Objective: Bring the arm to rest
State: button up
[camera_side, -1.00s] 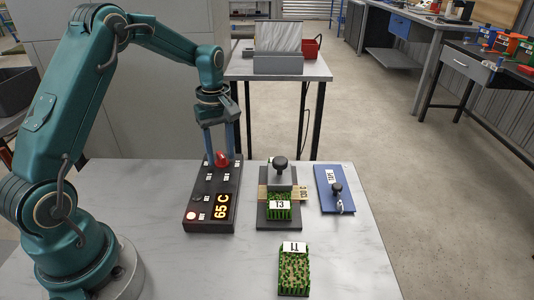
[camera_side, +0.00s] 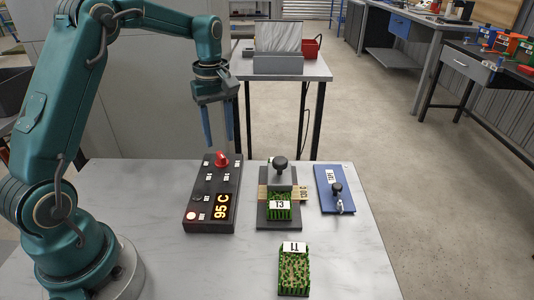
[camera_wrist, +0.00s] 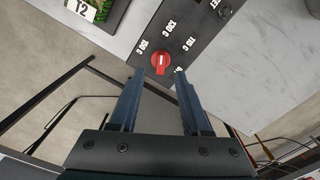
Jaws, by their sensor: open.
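My gripper (camera_side: 219,142) is open and empty. It hangs above the far end of the black control box (camera_side: 209,197). In the wrist view its two blue fingers (camera_wrist: 166,72) are spread, with the red knob (camera_wrist: 161,61) beyond their tips. The knob also shows in the side view (camera_side: 221,159), and the fingers look clear of it. The box's display (camera_side: 222,207) reads 95 C in orange.
A turf piece labelled T1 (camera_side: 294,275) lies on the table front. A blue plate with a small clamp (camera_side: 330,181) is at right. The right front is clear.

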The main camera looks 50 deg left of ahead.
jog(key=s+d+r+m+t, duration=0.45)
jog(key=s+d+r, duration=0.25)
jog(key=d+r, duration=0.3)
jog(key=s+d+f+m+t, duration=0.1)
jog(key=s+d+f+m, duration=0.2)
jog(key=s+m, duration=0.7)
jog(key=shift+f, duration=0.15)
